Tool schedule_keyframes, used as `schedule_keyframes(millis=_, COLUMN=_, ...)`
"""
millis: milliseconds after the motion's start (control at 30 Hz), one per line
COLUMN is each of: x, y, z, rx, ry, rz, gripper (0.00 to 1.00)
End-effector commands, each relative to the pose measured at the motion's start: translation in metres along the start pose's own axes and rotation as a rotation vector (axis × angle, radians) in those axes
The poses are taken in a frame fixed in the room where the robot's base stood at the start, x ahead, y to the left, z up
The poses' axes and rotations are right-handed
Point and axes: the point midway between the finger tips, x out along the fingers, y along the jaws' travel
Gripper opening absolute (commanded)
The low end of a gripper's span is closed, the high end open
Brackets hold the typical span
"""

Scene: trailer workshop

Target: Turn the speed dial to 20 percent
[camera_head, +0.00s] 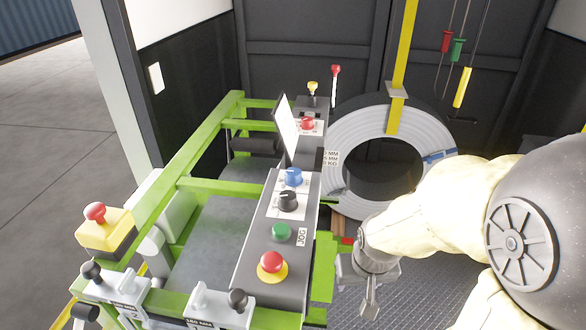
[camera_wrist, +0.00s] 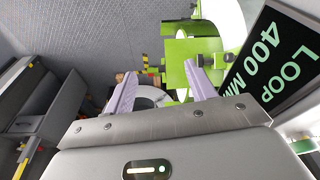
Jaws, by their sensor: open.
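The grey control console (camera_head: 249,262) carries a blue knob (camera_head: 291,177) and a black knob (camera_head: 288,200) on white plates. A red knob (camera_head: 307,124) sits on a plate farther back. The scale marks are too small to read, so I cannot tell which knob is the speed dial or where it points. My gripper (camera_head: 359,290) hangs beside the console's right side, apart from the knobs. In the wrist view, its two pale fingers (camera_wrist: 160,88) are spread with nothing held between them. No knob is clear in the wrist view.
A green button (camera_head: 281,232) and a red stop button (camera_head: 271,262) sit nearer on the console. An upright screen (camera_head: 287,130) stands behind the knobs; a LOOP 400 display (camera_wrist: 278,66) shows in the wrist view. A large coil (camera_head: 430,133) stands behind. Green frame rails (camera_head: 208,187) run left.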

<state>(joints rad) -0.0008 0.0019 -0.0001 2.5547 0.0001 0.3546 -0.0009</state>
Motion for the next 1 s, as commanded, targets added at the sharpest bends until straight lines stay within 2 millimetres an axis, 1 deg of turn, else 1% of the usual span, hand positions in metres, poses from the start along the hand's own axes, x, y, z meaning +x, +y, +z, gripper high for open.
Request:
schedule_keyframes(millis=67, x=-0.005, y=-0.001, z=-0.009, rx=-0.007, ry=-0.002, rz=-0.001, gripper=0.59)
schedule_keyframes(millis=167, x=-0.017, y=-0.005, z=-0.032, rx=-0.026, ry=-0.011, rz=-0.004, gripper=0.59)
schedule_keyframes(millis=267, x=-0.033, y=-0.010, z=-0.065, rx=-0.055, ry=-0.029, rz=-0.008, gripper=0.59)
schedule_keyframes(millis=300, x=-0.041, y=-0.014, z=-0.081, rx=-0.070, ry=-0.037, rz=-0.010, gripper=0.59)
schedule_keyframes(millis=400, x=-0.059, y=-0.022, z=-0.118, rx=-0.105, ry=-0.059, rz=-0.015, gripper=0.59)
schedule_keyframes(millis=467, x=-0.069, y=-0.028, z=-0.138, rx=-0.128, ry=-0.072, rz=-0.018, gripper=0.59)
schedule_keyframes(millis=700, x=-0.115, y=-0.056, z=-0.217, rx=-0.221, ry=-0.125, rz=-0.030, gripper=0.59)
schedule_keyframes(millis=900, x=-0.155, y=-0.084, z=-0.274, rx=-0.307, ry=-0.170, rz=-0.038, gripper=0.59)
schedule_keyframes(millis=1000, x=-0.174, y=-0.099, z=-0.297, rx=-0.349, ry=-0.192, rz=-0.042, gripper=0.59)
